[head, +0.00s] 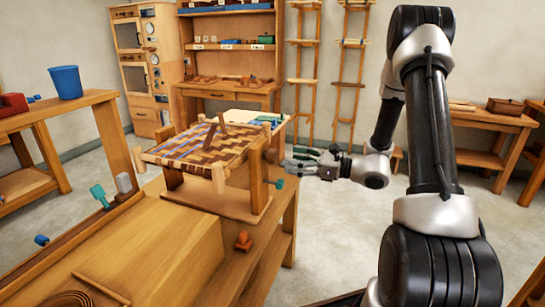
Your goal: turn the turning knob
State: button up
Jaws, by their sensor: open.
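An orange knob-like piece (243,240) shows on the near right part of the wooden workbench. A small teal knob-like piece (279,183) shows at the right side of the woven-seat stool. I cannot tell for certain which of them is the turning knob. My gripper (291,160) is open and points left, right of the stool and above and right of the teal piece. It appears empty. It is well above and to the right of the orange piece.
The stool (198,147) with a half-woven seat stands on the workbench (140,245). A teal tool (98,194) and a grey block (124,183) stand at the bench's left. A cabinet with round dials (148,60) stands behind.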

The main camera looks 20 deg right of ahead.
aim_at(277, 156)
jog(key=shift+w+a+r, duration=0.2)
jog(key=shift+a+r, duration=0.05)
jog(key=x, duration=0.7)
jog(key=c, duration=1.1)
